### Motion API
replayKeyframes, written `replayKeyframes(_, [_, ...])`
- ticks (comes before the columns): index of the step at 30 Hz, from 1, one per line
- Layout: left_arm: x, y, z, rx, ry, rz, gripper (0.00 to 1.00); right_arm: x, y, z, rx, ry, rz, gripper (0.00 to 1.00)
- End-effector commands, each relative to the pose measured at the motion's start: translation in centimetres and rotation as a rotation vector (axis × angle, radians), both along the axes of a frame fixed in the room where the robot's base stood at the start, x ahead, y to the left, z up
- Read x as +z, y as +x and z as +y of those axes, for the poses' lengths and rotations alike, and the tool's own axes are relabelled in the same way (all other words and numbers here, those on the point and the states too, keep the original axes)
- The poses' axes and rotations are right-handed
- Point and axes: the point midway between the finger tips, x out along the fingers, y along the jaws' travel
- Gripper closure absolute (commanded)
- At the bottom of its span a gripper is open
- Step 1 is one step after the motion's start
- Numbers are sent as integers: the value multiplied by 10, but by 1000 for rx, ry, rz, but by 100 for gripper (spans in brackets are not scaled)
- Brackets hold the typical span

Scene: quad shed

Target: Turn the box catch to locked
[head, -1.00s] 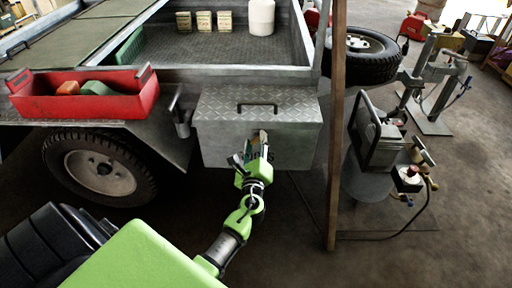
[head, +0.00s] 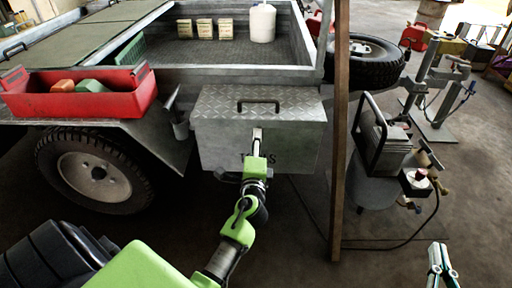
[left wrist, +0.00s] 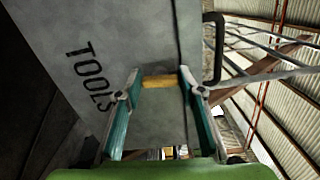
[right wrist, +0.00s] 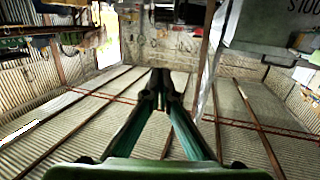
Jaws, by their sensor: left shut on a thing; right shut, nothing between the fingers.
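The grey metal tool box (head: 295,155), marked TOOLS, sits on the trailer's side, its lid closed and a dark handle on top. The catch (left wrist: 160,82) is a small yellow piece by the lid seam in the left wrist view. It lies across between the fingertips, pointing across the seam. My left gripper (head: 257,135) is at the box front, shut on the catch; it also shows in the left wrist view (left wrist: 160,78). In the head view the gripper hides the catch. My right gripper (head: 438,262) is shut and empty, low at the right, away from the box.
A wooden post (head: 339,140) stands just right of the box. Beyond it are a grey tank with a dark frame (head: 375,185) and a hose on the floor. A red tray (head: 80,98) and a wheel (head: 97,170) are left. Floor between post and right gripper is mostly clear.

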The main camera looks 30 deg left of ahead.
Motion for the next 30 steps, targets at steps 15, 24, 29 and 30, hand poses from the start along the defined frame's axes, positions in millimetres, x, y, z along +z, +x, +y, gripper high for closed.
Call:
replayKeyframes(15, [-3,-1,0,1,-109,-63,86,52,2,7,15,61,-234,100])
replayKeyframes(24, [-3,-1,0,1,-111,-64,86,52,2,7,15,61,-236,100])
replayKeyframes(29, [-2,-1,0,1,-110,-63,47,52,2,7,15,61,-235,100])
replayKeyframes(30, [-2,-1,0,1,-109,-63,47,52,2,7,15,61,-235,100])
